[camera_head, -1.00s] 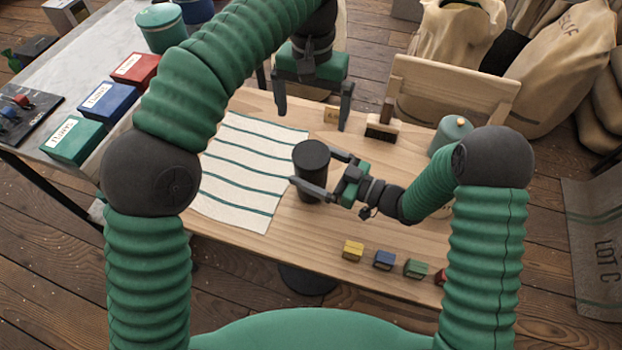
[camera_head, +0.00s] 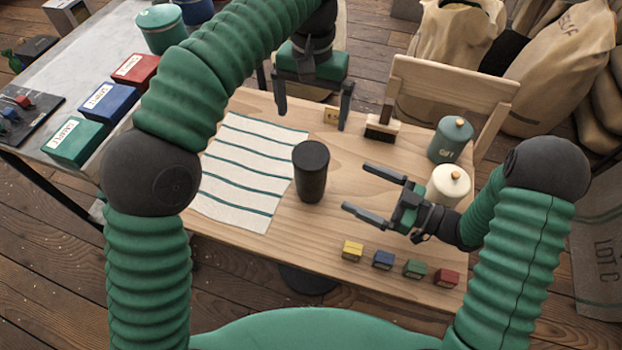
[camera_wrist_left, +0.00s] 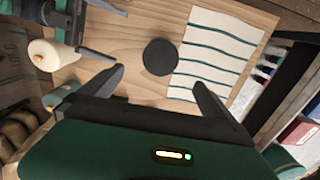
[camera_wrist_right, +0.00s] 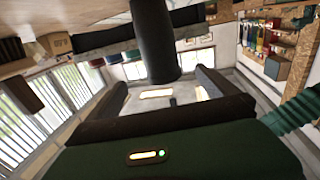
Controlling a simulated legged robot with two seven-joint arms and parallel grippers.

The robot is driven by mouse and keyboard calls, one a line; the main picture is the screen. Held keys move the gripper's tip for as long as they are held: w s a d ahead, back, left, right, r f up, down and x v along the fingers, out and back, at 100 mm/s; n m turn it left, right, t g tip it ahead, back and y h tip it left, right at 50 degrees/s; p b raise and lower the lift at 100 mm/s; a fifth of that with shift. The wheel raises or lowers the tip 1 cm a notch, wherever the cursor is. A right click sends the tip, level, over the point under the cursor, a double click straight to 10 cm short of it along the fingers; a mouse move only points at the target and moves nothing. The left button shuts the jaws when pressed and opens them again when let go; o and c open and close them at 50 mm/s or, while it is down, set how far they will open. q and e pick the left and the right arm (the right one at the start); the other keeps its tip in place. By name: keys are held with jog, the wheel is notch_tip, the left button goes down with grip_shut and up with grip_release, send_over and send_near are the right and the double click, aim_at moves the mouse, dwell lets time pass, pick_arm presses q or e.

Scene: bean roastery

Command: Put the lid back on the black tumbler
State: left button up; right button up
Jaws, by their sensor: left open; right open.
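The black tumbler (camera_head: 311,176) stands upright on the wooden table (camera_head: 320,222), by the striped cloth's right edge. Its top looks flat, dark and round, also in the left wrist view (camera_wrist_left: 160,57); no separate lid shows, and I cannot make out a lid seam. My left gripper (camera_head: 313,115) is open and empty, above and behind the tumbler. My right gripper (camera_head: 357,190) is open and empty, right of the tumbler and apart from it, fingers pointing towards it. The tumbler's side shows ahead of its fingers in the right wrist view (camera_wrist_right: 155,45).
A striped cloth (camera_head: 245,172) lies left. A teal canister (camera_head: 447,143) and cream canister (camera_head: 446,184) stand right, the cream one close to my right gripper. A brush (camera_head: 383,127) lies at the back. Several small coloured blocks (camera_head: 383,260) line the front edge.

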jog(key=v, duration=0.3)
jog(key=shift+s+d, duration=0.1)
jog(key=shift+d, duration=0.15)
